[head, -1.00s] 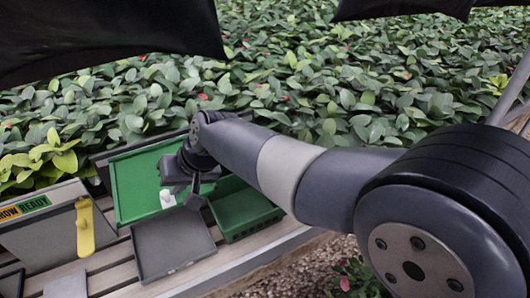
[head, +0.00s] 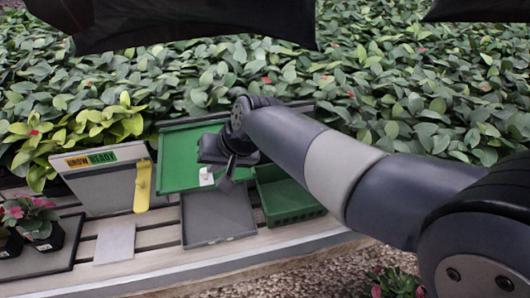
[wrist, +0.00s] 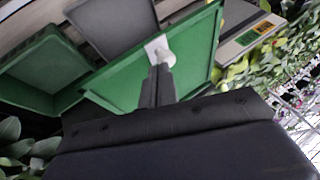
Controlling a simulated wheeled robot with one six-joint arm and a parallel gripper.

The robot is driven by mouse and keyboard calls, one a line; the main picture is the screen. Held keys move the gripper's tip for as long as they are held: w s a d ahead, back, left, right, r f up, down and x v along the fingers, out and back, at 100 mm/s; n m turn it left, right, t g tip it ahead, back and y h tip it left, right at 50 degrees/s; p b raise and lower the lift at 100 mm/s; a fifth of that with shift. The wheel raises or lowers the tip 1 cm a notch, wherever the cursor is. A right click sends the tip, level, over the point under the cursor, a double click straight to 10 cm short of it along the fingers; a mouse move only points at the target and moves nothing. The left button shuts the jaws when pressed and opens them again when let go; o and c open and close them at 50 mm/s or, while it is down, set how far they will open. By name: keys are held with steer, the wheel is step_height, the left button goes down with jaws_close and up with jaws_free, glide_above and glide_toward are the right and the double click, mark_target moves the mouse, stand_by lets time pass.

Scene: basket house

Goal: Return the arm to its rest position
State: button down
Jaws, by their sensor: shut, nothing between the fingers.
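My gripper (head: 228,176) is shut and empty, out over the slatted bench. In the head view it hangs in front of a green tray (head: 178,152) with a raised rim. In the wrist view my gripper's fingers (wrist: 158,72) point toward a small white object (wrist: 157,46) at the green tray. The white object also shows in the head view (head: 206,177) beside the fingers; I cannot tell whether they touch it. My arm stretches from the lower right to the bench.
A dark grey tray (head: 215,218) lies in front, with a green basket (head: 287,196) to its right. A box with a "GROW READY" label (head: 92,158) and a yellow handle (head: 143,186) stands left. Potted flowers (head: 38,222) sit far left. Dense leafy plants fill the back.

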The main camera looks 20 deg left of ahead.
steer(key=w+v, duration=0.1)
steer(key=v, duration=0.8)
steer(key=shift+s+d, duration=0.35)
steer(key=shift+d, duration=0.15)
steer(key=shift+r, duration=0.15)
steer(key=x, duration=1)
steer(key=shift+a, duration=0.4)
steer(key=shift+s, duration=0.1)
